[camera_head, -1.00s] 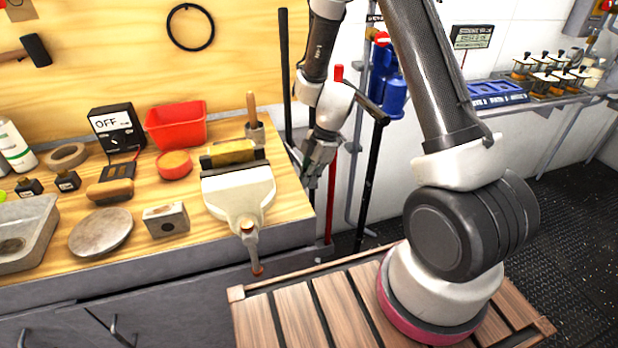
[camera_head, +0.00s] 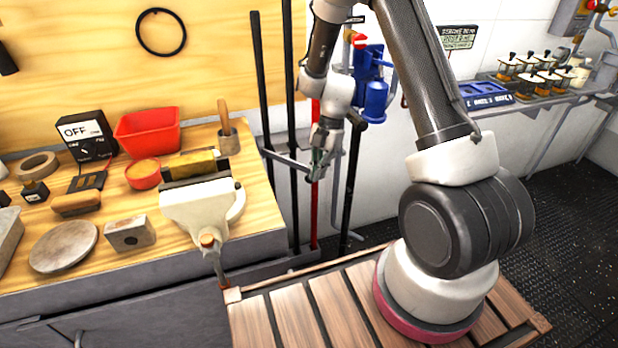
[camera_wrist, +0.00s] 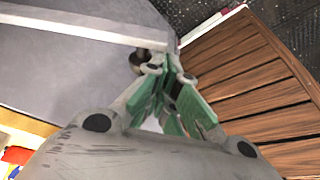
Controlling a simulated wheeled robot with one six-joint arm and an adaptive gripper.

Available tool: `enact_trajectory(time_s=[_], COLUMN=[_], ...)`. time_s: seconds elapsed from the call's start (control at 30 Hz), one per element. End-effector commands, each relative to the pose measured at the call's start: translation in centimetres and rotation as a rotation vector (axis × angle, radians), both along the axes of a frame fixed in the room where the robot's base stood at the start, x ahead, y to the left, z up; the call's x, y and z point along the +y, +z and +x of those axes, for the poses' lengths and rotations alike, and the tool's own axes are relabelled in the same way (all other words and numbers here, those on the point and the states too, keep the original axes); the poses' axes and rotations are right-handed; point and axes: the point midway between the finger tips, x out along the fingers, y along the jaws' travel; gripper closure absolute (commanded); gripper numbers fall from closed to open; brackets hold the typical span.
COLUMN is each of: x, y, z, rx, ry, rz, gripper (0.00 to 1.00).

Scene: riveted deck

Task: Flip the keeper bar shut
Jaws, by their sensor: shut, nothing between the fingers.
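Several long upright bars, black and one red, stand in a rack at the right end of the bench. A thin grey arm (camera_head: 283,160) reaches out from the rack across the bars towards my gripper; it may be the keeper bar, but I cannot tell for sure. My gripper (camera_head: 318,172) is shut and empty, fingers pointing down in front of the red bar. I cannot tell whether it touches the grey arm. In the wrist view my gripper's green-sided fingers (camera_wrist: 170,68) are together, beside a small dark rounded knob (camera_wrist: 147,60) they partly hide.
The workbench (camera_head: 262,218) stands left, with a cream vise (camera_head: 200,203) near its right end and a red bin (camera_head: 147,133) behind. Blue cylinders (camera_head: 374,97) hang on the wall behind my arm. A shelf (camera_head: 562,103) with small items runs at right. Dark floor (camera_head: 540,215) lies clear at right.

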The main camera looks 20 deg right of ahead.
Motion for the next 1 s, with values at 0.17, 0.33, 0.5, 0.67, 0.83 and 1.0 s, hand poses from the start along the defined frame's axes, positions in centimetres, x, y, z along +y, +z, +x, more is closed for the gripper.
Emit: enact_trajectory(time_s=[0.17,0.33,0.5,0.67,0.83,1.0], x=[-1.8,-2.7,-3.0,-3.1,-3.1,-2.8], y=[0.0,0.0,0.0,0.0,0.0,0.0], z=[1.2,1.9,2.2,2.2,2.2,2.0], rx=[0.000,0.000,0.000,0.000,0.000,0.001], ry=[-0.003,-0.003,-0.003,-0.003,-0.003,-0.002], rz=[0.000,0.000,0.000,0.000,0.000,0.000], gripper=[1.00,1.00,1.00,1.00,1.00,1.00])
